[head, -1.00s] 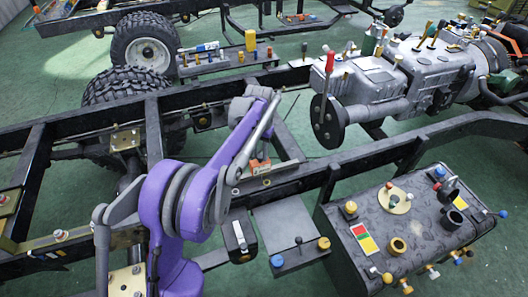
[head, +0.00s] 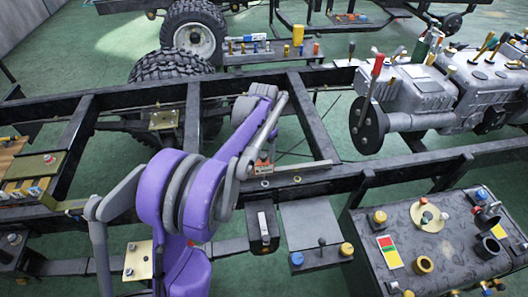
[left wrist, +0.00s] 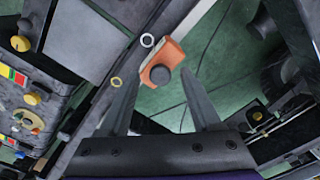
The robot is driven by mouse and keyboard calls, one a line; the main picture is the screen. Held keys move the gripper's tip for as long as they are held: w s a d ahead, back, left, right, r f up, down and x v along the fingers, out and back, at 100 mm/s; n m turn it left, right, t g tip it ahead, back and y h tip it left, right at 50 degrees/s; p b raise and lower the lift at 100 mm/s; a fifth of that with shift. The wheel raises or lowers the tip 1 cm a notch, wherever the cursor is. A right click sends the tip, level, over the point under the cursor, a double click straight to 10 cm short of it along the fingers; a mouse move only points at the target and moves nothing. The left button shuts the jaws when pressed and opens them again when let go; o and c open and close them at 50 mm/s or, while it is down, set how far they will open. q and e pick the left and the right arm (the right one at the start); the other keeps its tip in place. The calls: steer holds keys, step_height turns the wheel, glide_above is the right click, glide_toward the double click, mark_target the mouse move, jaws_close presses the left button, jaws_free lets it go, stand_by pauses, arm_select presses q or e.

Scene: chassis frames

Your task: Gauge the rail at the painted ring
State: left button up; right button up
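The orange gauge block (left wrist: 178,51) with a dark round knob (left wrist: 160,75) sits between the fingertips of my left gripper (left wrist: 159,76) in the left wrist view. In the head view the orange block (head: 262,166) shows partly behind my purple arm, over the dark rail (head: 330,181). Whether the block touches the rail is unclear. My right gripper is not in view.
A dark bench with knobs (head: 440,255) stands at the right front. A grey plate (head: 312,222) lies beside the rail. The engine (head: 420,95) with a red-handled lever is at the back right. Cross members and wheels flank the frame.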

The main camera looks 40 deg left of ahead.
arm_select(q)
step_height(320, 180, up, 11)
steer(key=p, duration=0.1)
stand_by(0.6)
steer(key=shift+f, duration=0.1)
